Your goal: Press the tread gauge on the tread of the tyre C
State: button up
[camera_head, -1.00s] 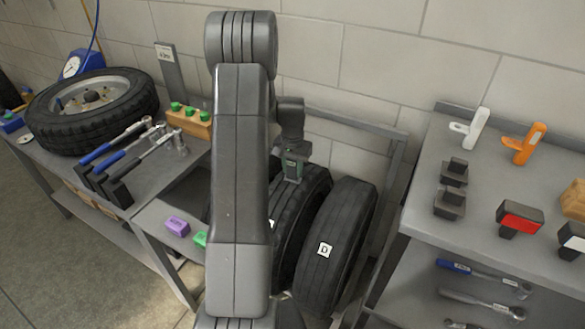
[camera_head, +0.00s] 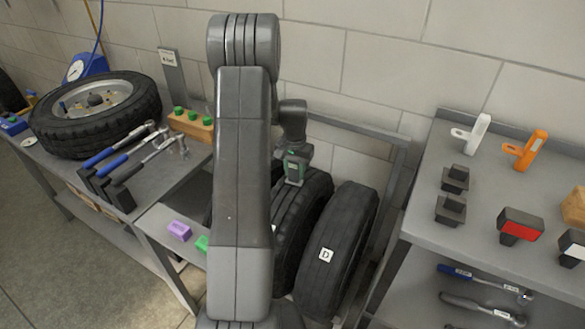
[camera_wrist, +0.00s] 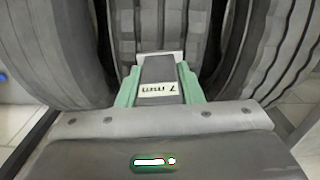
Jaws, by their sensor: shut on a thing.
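My gripper (camera_head: 295,172) is over the top of the black tyre just left of tyre D. That tyre (camera_head: 300,225) stands upright in the rack. Its letter is mostly hidden by my arm, so I cannot read it.
Tyre D (camera_head: 338,255) stands close on the right, and another tyre (camera_wrist: 50,50) is close on the left. The rack rail (camera_head: 355,128) runs behind. A bench with hooks (camera_head: 478,135) and blocks is at the right; a bench with a flat tyre (camera_head: 95,110) is at the left.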

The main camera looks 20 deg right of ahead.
jog(key=shift+r+p, duration=1.3)
jog(key=shift+r, duration=1.15)
